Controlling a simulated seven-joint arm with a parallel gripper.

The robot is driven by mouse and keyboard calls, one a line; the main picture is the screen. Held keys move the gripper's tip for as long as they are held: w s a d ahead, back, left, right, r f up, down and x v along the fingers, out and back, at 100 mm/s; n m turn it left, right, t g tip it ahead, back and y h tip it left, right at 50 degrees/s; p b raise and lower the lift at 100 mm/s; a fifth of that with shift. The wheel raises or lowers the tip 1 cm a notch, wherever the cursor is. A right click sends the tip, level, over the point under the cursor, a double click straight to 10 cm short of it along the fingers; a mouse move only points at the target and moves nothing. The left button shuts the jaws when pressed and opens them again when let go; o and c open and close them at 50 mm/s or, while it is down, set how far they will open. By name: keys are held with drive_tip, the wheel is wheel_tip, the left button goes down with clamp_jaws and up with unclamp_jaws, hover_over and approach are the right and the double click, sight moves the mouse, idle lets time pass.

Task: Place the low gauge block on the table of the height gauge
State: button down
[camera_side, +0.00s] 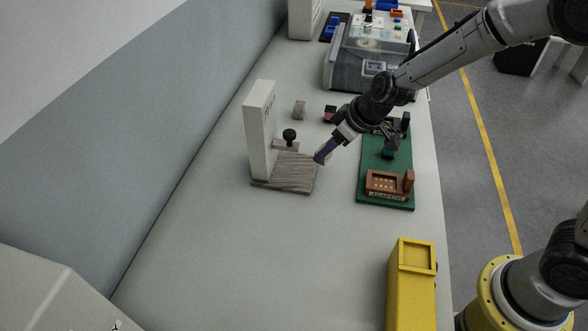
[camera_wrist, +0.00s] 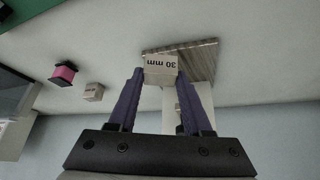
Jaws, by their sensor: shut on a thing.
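My gripper (camera_side: 321,155) is shut on a pale block marked "30 mm" (camera_wrist: 160,70), which reads upside down in the wrist view. The block sits between the purple fingertips and is mostly hidden by them in the side view. The height gauge has a white upright (camera_side: 260,130), a black knob (camera_side: 290,135) and a wood-grained table (camera_side: 283,174). My gripper is at the right edge of this table, and I cannot tell whether the block touches it. The table also shows behind the block in the wrist view (camera_wrist: 203,58).
Another small block (camera_side: 299,109) stands behind the gauge, its marking too small to read. A pink and black piece (camera_side: 330,114) is right of it. A green board with a brown holder (camera_side: 385,184) lies to the right. A yellow bin (camera_side: 412,285) stands in front.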

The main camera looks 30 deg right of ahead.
sight(299, 146)
drive_tip(key=shift+n+y, duration=0.4)
drive_tip(key=shift+n, duration=0.4)
drive_tip(key=a, duration=0.1)
drive_tip(key=w+a, duration=0.1)
drive_tip(key=a, duration=0.2)
drive_tip(key=shift+w+a, duration=0.25)
drive_tip(key=shift+w+n, duration=0.25)
drive_tip(key=shift+n, duration=0.05)
drive_tip(key=shift+w+a+n+g+y, duration=0.5)
drive_tip(key=shift+w+a+n, duration=0.15)
drive_tip(key=shift+n, duration=0.25)
drive_tip(key=shift+w+f, duration=0.1)
drive_tip(key=shift+f, duration=1.3)
drive_tip(key=shift+f, duration=0.15)
drive_tip(key=shift+c, duration=1.7)
unclamp_jaws()
